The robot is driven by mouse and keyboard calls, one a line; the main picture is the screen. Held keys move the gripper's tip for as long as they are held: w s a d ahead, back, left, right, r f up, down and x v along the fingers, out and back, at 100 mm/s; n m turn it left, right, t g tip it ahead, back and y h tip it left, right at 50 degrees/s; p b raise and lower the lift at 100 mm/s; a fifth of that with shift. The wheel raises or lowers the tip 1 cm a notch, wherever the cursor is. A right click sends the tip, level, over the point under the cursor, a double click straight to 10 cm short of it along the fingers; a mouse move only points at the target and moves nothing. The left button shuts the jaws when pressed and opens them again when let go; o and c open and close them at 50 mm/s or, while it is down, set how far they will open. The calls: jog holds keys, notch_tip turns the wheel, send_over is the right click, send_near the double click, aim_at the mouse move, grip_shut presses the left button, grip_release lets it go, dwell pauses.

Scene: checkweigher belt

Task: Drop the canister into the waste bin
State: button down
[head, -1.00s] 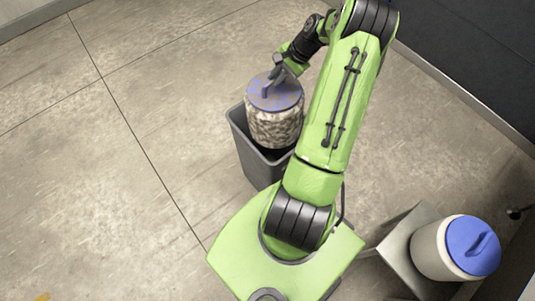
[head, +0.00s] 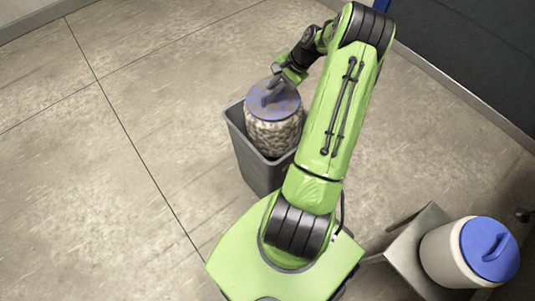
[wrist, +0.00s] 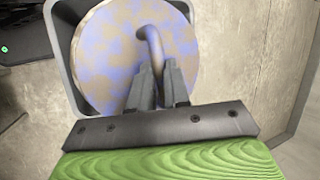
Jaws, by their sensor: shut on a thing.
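The canister (head: 272,133) has a mottled brown and pale body and a blue lid with worn tan patches and a raised handle. My gripper (head: 274,88) is shut on the lid handle; in the wrist view the fingers (wrist: 160,85) close on the handle above the lid (wrist: 115,60). The canister hangs upright at the mouth of the grey waste bin (head: 250,165), its lower part down inside the rim. The bin's rim (wrist: 62,50) shows around the lid in the wrist view. The canister's bottom is hidden.
A second canister (head: 447,258), white with a clean blue lid, stands on a grey stand (head: 405,250) at the lower right. The floor (head: 130,130) left of the bin is clear. A dark wall (head: 480,60) is at the upper right.

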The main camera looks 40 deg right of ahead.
jog(key=c, duration=1)
grip_release()
jog(key=shift+r, duration=0.1)
jog(key=p+v, duration=0.5)
jog(key=v, duration=1)
jog(key=shift+s+d+r, duration=0.1)
jog(key=shift+d+r, duration=0.05)
jog(key=shift+r, duration=0.15)
jog(key=w+a+r+n+g+h+p, duration=0.15)
jog(key=a+r+n, duration=0.25)
jog(key=a+r, duration=0.45)
jog(key=w+a+r+n+g+h, duration=0.15)
jog(key=a+r+n, duration=0.3)
jog(key=a, duration=0.75)
jog(key=s+a+r+n+t, duration=0.1)
jog(key=s+a+n, duration=0.1)
jog(key=s+a, duration=0.3)
jog(key=s+a+r+n+t+p, duration=0.1)
jog(key=s+a+r+n, duration=0.1)
jog(key=s+a, duration=0.3)
jog(key=s+a+r+n+t+p, duration=0.1)
jog(key=s+a+r+n+t, duration=0.1)
jog(key=s+a+n, duration=0.2)
jog(key=shift+s+a+n+h, duration=0.25)
jog(key=shift+s+a+h, duration=0.05)
jog(key=shift+s+a, duration=0.35)
